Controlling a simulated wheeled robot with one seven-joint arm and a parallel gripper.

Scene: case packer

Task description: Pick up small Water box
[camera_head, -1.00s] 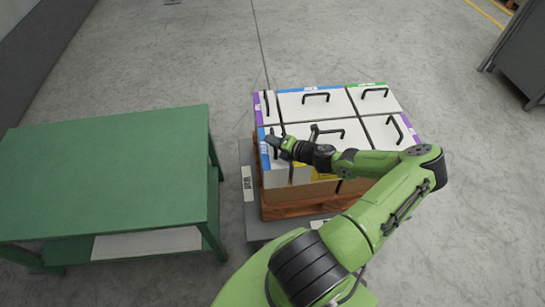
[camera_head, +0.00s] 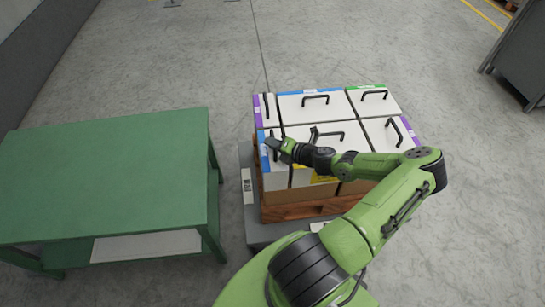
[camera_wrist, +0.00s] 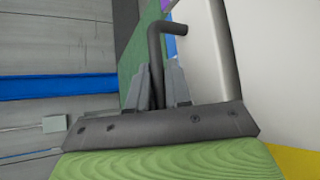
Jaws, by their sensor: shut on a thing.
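The small Water box is most likely the narrow white box (camera_head: 275,179) with a blue strip, at the near left corner of the stack. No readable name shows on it. My gripper (camera_head: 272,146) is over its top at the black handle. In the wrist view my gripper (camera_wrist: 166,92) has its two fingers closed around the upright part of a black bent handle (camera_wrist: 156,48). My gripper hides part of the box's top. I cannot tell whether the box is raised from its place.
Other white boxes with black handles (camera_head: 316,98) stand tightly beside and behind it, on brown cartons and a wooden pallet (camera_head: 300,211). A green table (camera_head: 105,175) stands at the left, with a narrow gap between. A grey cabinet (camera_head: 522,60) is at the far right.

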